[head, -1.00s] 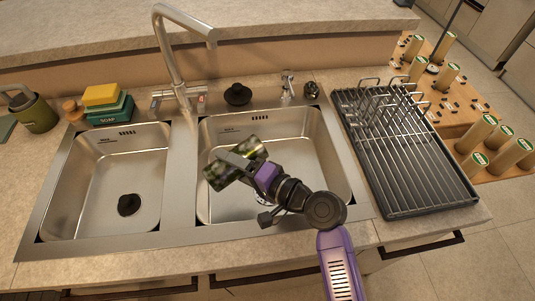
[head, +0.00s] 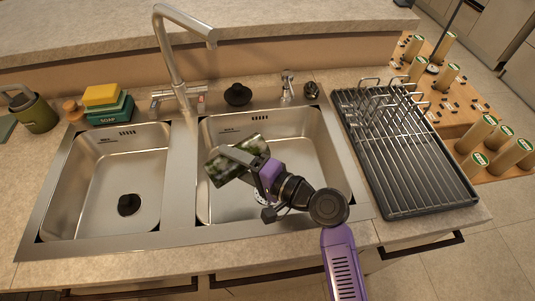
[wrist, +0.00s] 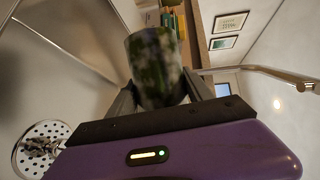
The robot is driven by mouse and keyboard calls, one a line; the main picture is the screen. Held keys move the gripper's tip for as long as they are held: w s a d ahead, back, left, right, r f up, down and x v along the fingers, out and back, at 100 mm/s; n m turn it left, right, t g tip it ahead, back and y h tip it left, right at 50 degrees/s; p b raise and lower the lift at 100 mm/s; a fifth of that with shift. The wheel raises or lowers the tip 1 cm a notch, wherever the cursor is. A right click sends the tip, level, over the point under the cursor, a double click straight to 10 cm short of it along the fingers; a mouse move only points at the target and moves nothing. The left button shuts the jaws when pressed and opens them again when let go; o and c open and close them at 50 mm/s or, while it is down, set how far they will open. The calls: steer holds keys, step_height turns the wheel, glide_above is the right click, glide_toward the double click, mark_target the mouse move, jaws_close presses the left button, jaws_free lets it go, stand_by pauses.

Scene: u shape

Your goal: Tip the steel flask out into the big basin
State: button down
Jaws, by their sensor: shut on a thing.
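My gripper (head: 243,159) is shut on the steel flask (head: 222,172), which has a dark green and grey mottled look. It holds the flask above the big basin (head: 300,165), the right one of two steel sinks. The flask lies tilted, close to level, with its left end lower in the head view. In the wrist view the flask (wrist: 155,65) sits between the two fingers. The flask's mouth and contents cannot be made out. The big basin's drain (wrist: 40,145) shows at the lower left of the wrist view.
The smaller basin (head: 100,180) with a dark drain is on the left. The tall faucet (head: 168,50) stands behind the divider. A dish rack (head: 405,150) is to the right. A yellow sponge on a soap box (head: 108,110) and a green canister (head: 33,112) stand at the left.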

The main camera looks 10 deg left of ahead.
steer(key=shift+w+d+r+m+y, duration=0.15)
steer(key=shift+r+m+y, duration=0.15)
steer(key=shift+r+m, duration=0.3)
steer(key=shift+w+d+r+m+y, duration=0.15)
steer(key=shift+r+m+y, duration=0.15)
steer(key=shift+r+m, duration=0.25)
stand_by(1.3)
